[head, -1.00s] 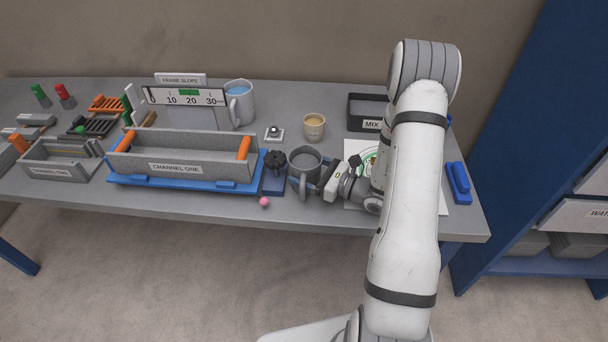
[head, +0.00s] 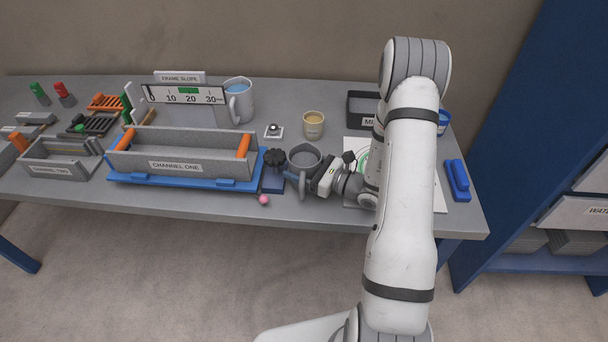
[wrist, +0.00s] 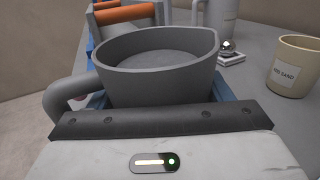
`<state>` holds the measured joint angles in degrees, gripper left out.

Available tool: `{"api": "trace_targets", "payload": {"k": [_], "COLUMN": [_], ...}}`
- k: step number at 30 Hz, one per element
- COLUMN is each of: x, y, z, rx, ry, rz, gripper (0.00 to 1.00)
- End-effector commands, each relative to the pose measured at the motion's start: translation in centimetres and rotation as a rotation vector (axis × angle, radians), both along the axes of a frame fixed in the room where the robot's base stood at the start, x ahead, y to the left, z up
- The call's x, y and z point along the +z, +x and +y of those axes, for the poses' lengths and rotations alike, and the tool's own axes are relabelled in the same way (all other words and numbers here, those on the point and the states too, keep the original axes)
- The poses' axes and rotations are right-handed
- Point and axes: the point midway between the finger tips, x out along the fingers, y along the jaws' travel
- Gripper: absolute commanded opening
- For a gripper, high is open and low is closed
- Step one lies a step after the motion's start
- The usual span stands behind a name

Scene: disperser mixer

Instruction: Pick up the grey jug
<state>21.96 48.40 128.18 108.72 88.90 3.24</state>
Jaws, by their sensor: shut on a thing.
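The grey jug (head: 304,158) stands upright near the front of the table, just right of the channel unit, with its handle towards the front. In the wrist view the jug (wrist: 155,90) is close in front of my gripper, its handle at the left; its inside looks plain grey. My gripper (head: 311,180) reaches in from the right and is shut on the jug. The gripper's body (wrist: 160,125) hides the jug's lower part in the wrist view. I cannot tell whether the jug's base touches the table.
A black knob on a blue block (head: 274,170) stands close left of the jug, beside the Channel One trough (head: 185,166). A sand cup (wrist: 293,65) is behind right. A pink ball (head: 263,200) lies in front left. A larger jug (head: 240,98) and a mix tray (head: 359,106) stand behind.

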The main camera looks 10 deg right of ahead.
Motion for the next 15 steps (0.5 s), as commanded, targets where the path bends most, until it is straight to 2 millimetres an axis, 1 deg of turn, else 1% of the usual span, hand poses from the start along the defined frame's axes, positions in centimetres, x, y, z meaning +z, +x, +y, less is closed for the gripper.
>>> {"api": "trace_targets", "payload": {"k": [8, 11, 15], "x": [0.5, 1.2, 2.9], "y": [0.0, 0.0, 0.0], "z": [0.0, 0.0, 0.1], "rx": [0.001, 0.001, 0.001], "ry": [-0.001, -0.001, -0.002], "rz": [-0.002, -0.002, -0.005], "gripper": [0.41, 0.41, 0.41]}}
